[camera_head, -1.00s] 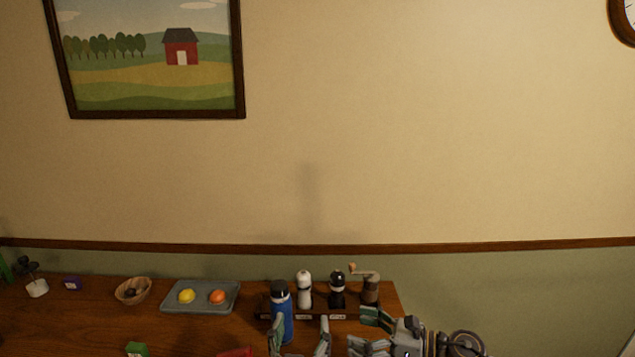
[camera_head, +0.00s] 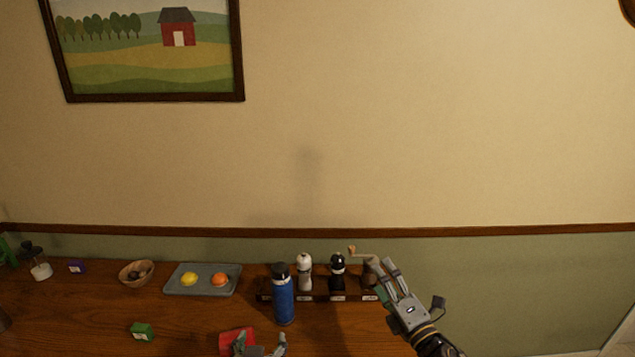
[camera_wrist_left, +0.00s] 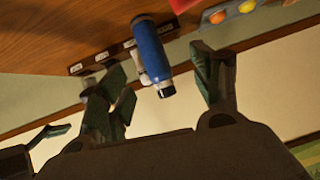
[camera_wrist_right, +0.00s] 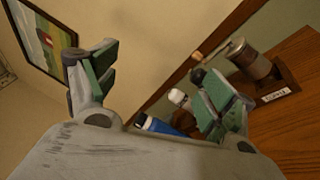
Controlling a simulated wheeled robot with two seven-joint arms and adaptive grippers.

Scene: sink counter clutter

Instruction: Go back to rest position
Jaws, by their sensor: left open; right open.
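My left gripper (camera_head: 260,346) is open and empty at the bottom edge of the head view, in front of the blue bottle (camera_head: 283,298). In the left wrist view its fingers (camera_wrist_left: 160,90) stand apart, with the bottle seen beyond them. My right gripper (camera_head: 386,274) is open at the right end of the wooden rack, partly covering the grinder (camera_head: 370,278). In the right wrist view its fingers (camera_wrist_right: 150,90) are spread with nothing held between them, and the grinder (camera_wrist_right: 250,62) stands beyond the right finger.
The wooden rack (camera_head: 318,295) holds a white shaker (camera_head: 305,271) and a black shaker (camera_head: 338,274). A tray (camera_head: 180,290) bears a lemon (camera_head: 189,279) and an orange (camera_head: 219,280). A bowl (camera_head: 128,270), a green box (camera_head: 142,331) and a red item (camera_head: 230,338) are left.

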